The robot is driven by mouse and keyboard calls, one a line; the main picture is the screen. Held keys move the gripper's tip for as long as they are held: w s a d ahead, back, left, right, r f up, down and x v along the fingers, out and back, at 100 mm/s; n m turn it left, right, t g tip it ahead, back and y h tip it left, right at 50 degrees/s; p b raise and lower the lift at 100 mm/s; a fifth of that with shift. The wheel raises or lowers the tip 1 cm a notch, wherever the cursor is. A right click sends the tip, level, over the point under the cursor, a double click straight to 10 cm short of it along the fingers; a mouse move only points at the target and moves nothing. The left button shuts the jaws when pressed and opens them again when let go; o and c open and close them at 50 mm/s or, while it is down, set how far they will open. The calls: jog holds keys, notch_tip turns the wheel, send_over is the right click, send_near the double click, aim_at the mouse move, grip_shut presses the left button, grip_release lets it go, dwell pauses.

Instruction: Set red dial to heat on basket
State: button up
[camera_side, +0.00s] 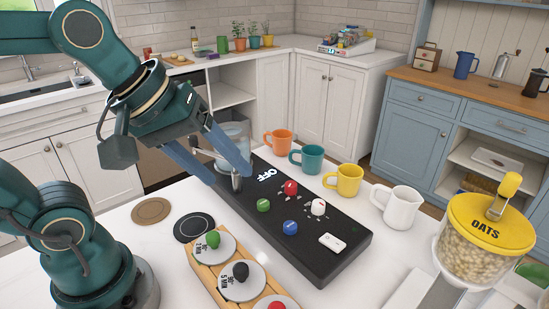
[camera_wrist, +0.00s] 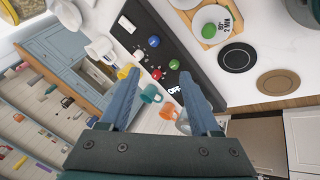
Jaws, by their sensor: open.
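A red dial (camera_side: 290,187) sits on a long black panel (camera_side: 335,265) with green (camera_side: 263,205), blue (camera_side: 290,228) and white (camera_side: 318,207) dials. In the wrist view the red dial (camera_wrist: 156,75) appears between my fingers. The panel's end has a white OFF label (camera_side: 267,174). Another red knob (camera_side: 277,305) shows on a disc at the bottom edge of the side view. No basket is clearly identifiable; a clear glass vessel (camera_side: 233,130) stands partly behind my fingers. My gripper (camera_side: 230,182) is open above the panel's far end, with nothing visible between its fingers.
A wooden rack (camera_side: 190,250) with knobbed discs stands in front. A yellow-lidded oats jar (camera_side: 480,240) is at right. Two flat coasters lie at left.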

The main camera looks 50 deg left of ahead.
jog(key=s+a+f+m+g+y, duration=0.1)
jog(key=s+a+f+m, duration=0.2)
jog(key=m, duration=0.7)
jog(key=s+d+r+m+g, duration=0.1)
jog(key=d+r+m+g, duration=0.2)
jog(key=m, duration=0.9)
jog(key=shift+s+d+r+m+g, duration=0.35)
jog(key=shift+d+r, duration=0.65)
jog(key=shift+r, duration=0.7)
